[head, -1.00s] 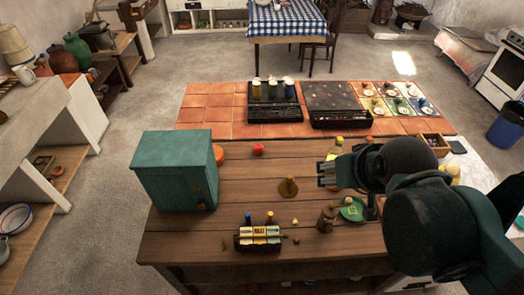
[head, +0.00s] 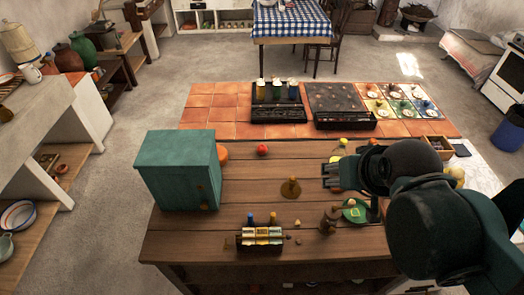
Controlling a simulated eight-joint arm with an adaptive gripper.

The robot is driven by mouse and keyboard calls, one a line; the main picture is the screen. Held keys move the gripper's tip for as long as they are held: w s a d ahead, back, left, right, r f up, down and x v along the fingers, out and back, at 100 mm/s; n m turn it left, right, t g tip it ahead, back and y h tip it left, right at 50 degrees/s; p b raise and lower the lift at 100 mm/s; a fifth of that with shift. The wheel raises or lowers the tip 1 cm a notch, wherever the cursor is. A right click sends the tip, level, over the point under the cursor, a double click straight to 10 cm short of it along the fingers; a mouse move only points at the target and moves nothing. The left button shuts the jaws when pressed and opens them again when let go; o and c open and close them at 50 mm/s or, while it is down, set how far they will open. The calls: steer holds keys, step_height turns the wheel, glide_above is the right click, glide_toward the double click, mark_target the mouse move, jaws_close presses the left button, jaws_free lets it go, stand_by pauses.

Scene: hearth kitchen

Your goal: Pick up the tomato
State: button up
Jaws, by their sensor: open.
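The tomato (head: 262,150) looks like a small round red thing standing on the wooden worktop (head: 240,168), near its back edge and right of the teal cabinet. My gripper (head: 328,176) is open and empty above the right part of the worktop. It points left, to the right of the tomato and clearly apart from it. A reddish thing below my gripper is mostly hidden by it, so I cannot tell what it is.
A brown cone-shaped thing (head: 290,188) stands mid-worktop. A rack of small boxes (head: 262,236) is at the front. A green plate (head: 354,211) lies below my arm.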

steer(key=shift+w, duration=0.1)
steer(key=n+g+b, duration=0.3)
steer(key=n+g, duration=0.2)
steer(key=n, duration=1)
glide_above(261, 150)
step_height(261, 150, down, 26)
steer(key=shift+d+r, duration=0.1)
steer(key=shift+w+f+h, duration=0.1)
steer(key=shift+f+h, duration=0.2)
